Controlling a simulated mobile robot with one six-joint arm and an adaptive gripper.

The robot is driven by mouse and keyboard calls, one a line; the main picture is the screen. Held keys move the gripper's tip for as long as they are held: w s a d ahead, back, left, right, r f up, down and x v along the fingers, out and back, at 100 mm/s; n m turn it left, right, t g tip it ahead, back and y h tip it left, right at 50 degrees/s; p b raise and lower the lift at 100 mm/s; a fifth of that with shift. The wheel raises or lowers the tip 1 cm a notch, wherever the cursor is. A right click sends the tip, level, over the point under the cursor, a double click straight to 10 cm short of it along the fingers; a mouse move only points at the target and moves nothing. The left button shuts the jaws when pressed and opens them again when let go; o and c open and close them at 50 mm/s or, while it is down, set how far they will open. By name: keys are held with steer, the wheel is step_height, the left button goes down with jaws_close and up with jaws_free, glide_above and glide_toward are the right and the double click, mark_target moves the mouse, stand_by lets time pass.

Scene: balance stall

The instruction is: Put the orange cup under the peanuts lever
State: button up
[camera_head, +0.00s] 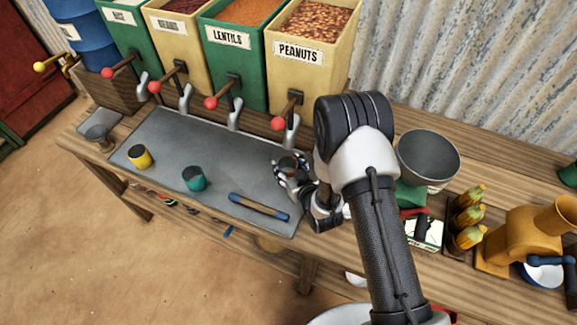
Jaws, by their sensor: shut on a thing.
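The peanuts bin (313,62) is cream, labelled PEANUTS and filled with nuts. Its lever (278,123) has a red ball knob and points toward the front left. A grey metal spout (291,132) hangs beside the lever. My gripper (289,172) is shut around a small cup (288,162), just in front of and below this spout. The fingers hide most of the cup; only its rim and dark inside show, so its orange colour is hard to see. I cannot tell whether the cup touches the grey mat (220,156).
A yellow cup (140,156), a teal cup (193,179) and a blue-ended stick (259,206) lie left of my gripper on the mat. A scale with a grey bowl (428,158), corn cobs (468,216) and a yellow grinder (520,238) stand right.

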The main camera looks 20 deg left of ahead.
steer(key=o, duration=1.2)
steer(key=shift+c, duration=0.2)
steer(key=shift+s+d+r+p, duration=0.1)
steer(key=shift+r+p, duration=0.15)
steer(key=shift+p, duration=0.15)
steer(key=p+v, duration=0.1)
steer(key=v, duration=1)
steer(key=shift+s+p, duration=0.3)
steer(key=shift+p, duration=0.05)
steer(key=shift+d+r, duration=0.1)
steer(key=shift+d, duration=0.1)
